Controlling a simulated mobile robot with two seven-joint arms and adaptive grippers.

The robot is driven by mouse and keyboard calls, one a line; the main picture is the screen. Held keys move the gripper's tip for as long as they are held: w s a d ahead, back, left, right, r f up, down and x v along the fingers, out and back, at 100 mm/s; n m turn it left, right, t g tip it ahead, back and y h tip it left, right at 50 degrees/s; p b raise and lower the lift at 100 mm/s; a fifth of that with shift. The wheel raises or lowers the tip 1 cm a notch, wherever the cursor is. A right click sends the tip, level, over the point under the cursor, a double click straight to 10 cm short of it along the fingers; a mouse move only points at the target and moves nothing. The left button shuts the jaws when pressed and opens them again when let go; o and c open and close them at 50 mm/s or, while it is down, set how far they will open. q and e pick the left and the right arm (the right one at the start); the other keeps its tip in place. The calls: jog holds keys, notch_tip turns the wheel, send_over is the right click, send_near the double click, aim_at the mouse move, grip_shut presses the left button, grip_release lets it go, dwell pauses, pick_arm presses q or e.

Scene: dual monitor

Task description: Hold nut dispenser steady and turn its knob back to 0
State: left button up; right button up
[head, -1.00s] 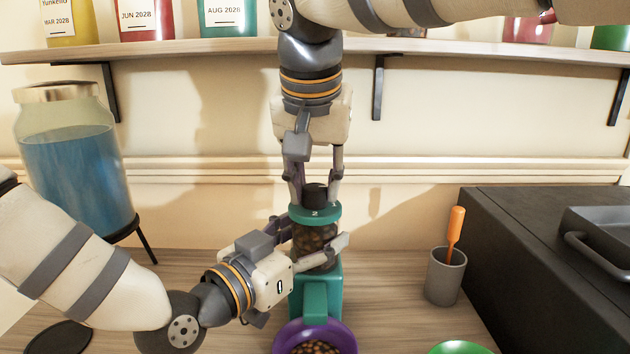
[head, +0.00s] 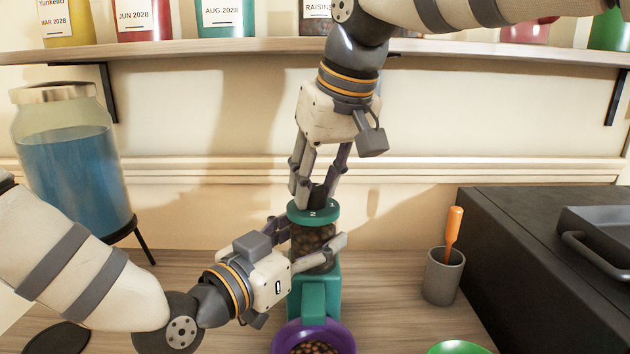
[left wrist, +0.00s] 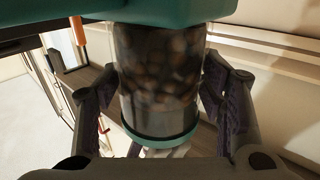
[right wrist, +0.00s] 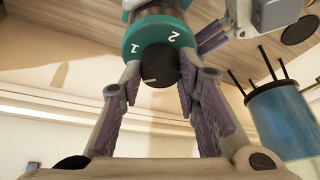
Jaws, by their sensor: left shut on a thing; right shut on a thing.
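The nut dispenser (head: 315,283) stands upright on the counter, with a teal lid and body and a clear section of brown nuts (left wrist: 160,75). My left gripper (head: 308,238) is shut around the clear section, one finger on each side. The black knob (right wrist: 158,65) sits on top of the lid, which bears the numerals 1 and 2. A short white mark shows on the knob, on the side facing the right wrist camera. My right gripper (head: 317,188) comes from above and is shut on the knob, partly hiding it in the head view. The 0 is not visible.
A purple bowl (head: 287,341) with nuts sits under the spout. A grey cup (head: 443,277) with an orange-handled tool and a black appliance (head: 535,280) stand to the right. A jar of blue liquid (head: 75,165) is at left. A shelf (head: 240,46) runs above.

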aim_at(322, 187)
jog(key=n, duration=0.2)
jog(key=n+g+y, duration=0.1)
jog(key=n, duration=0.2)
jog(key=shift+w+d+n+g, duration=0.1)
jog(key=shift+w+n+g, duration=0.05)
jog(key=shift+n+g, duration=0.15)
jog(key=n+g, duration=0.1)
jog(key=n, duration=0.1)
jog(key=n+y, duration=0.1)
jog(key=n, duration=0.1)
jog(key=shift+w+n+g, duration=0.15)
jog(key=shift+n+g, duration=0.15)
jog(key=shift+g, duration=0.1)
jog(key=shift+d, duration=0.1)
jog(key=o, duration=1.2)
jog(key=shift+c, duration=0.2)
jog(key=v, duration=0.3)
jog(key=shift+d, duration=0.4)
jog(key=d, duration=1.1)
jog(key=shift+s, duration=0.4)
